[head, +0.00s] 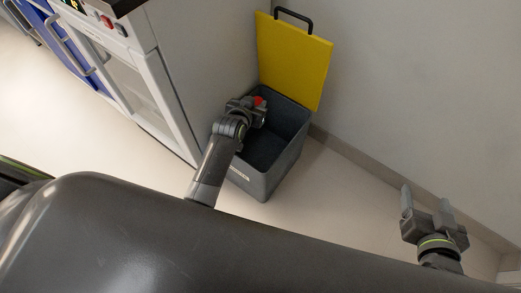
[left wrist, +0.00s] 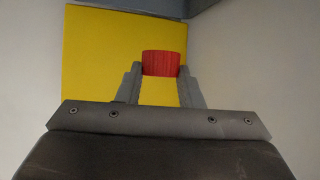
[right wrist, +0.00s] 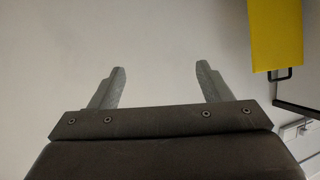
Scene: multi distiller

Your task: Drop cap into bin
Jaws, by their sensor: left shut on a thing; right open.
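A red cap (left wrist: 161,63) is held between the fingertips of my left gripper (left wrist: 160,78). In the head view the cap (head: 258,101) shows as a small red spot at my left gripper (head: 252,108), over the upper left part of the open bin. The dark grey bin (head: 285,150) stands on the floor with its yellow lid (head: 293,60) raised against the wall. The gripper's exact height over the rim is hard to tell. My right gripper (head: 428,205) is open and empty at the right, well away from the bin; its spread fingers show in the right wrist view (right wrist: 160,85).
A white cabinet (head: 165,100) with a glazed front stands just left of the bin. A wall (head: 420,90) runs behind and to the right, with a grey baseboard. The floor (head: 330,190) between the bin and my right gripper is clear.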

